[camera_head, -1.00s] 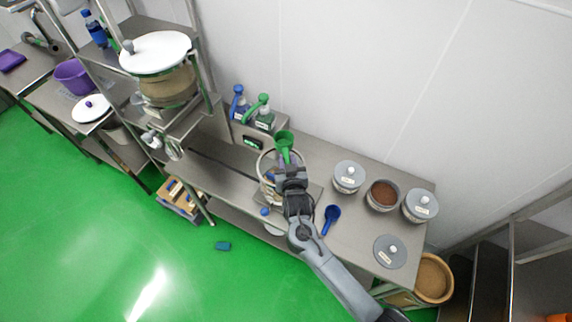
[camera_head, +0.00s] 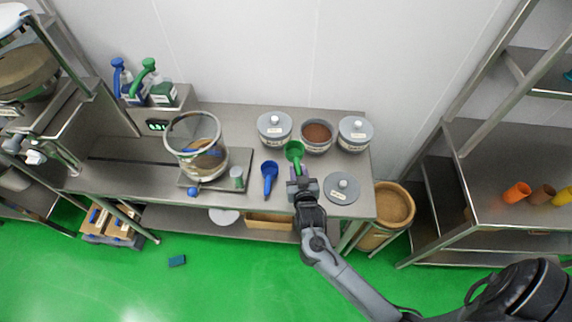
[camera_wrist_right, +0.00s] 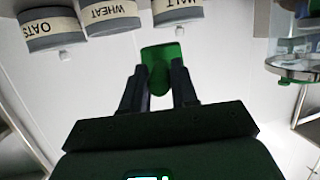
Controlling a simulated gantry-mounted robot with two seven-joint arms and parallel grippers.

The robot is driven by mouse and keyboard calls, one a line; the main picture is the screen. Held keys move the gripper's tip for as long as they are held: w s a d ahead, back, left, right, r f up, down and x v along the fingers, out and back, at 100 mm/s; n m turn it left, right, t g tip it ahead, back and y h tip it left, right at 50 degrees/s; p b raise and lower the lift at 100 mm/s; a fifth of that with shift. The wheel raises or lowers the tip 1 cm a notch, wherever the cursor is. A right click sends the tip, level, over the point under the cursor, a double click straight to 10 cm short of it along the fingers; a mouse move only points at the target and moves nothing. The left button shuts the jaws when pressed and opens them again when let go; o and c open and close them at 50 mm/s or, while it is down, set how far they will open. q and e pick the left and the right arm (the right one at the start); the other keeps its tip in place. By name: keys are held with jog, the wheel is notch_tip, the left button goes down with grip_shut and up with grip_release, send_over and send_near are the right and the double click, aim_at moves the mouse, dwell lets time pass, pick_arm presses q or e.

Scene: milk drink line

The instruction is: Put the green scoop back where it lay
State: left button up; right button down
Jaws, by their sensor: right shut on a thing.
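The green scoop (camera_head: 294,150) is in my right gripper (camera_head: 298,178), its bowl pointing away toward the grey jars. In the right wrist view the green scoop (camera_wrist_right: 160,68) sits between the two dark fingers of my right gripper (camera_wrist_right: 158,85), which are shut on it. The gripper is above the steel table (camera_head: 240,206), between the blue scoop (camera_head: 269,174) and a loose grey lid (camera_head: 342,188). The scoop's bowl appears just in front of the open jar of brown powder (camera_head: 317,133); its exact height is unclear. My left gripper is not in view.
Lidded jars (camera_head: 274,130) (camera_head: 355,135) flank the open one; the wrist view shows labels OATS, WHEAT and MALT. A shelf rack (camera_head: 500,190) stands right.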

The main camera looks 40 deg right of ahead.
jog(key=f+b, duration=0.2)
jog(key=f, duration=0.1)
jog(key=f+b, duration=0.2)
jog(key=f, duration=0.1)
jog(key=s+f+b, duration=0.1)
jog(key=f+b, duration=0.2)
jog(key=shift+s+f, duration=0.1)
jog(key=shift+f, duration=0.05)
jog(key=shift+f+b, duration=0.65)
jog(key=shift+f, duration=0.75)
jog(key=c, duration=0.8)
grip_release()
jog(key=shift+o, duration=0.5)
jog(key=shift+o, duration=2.1)
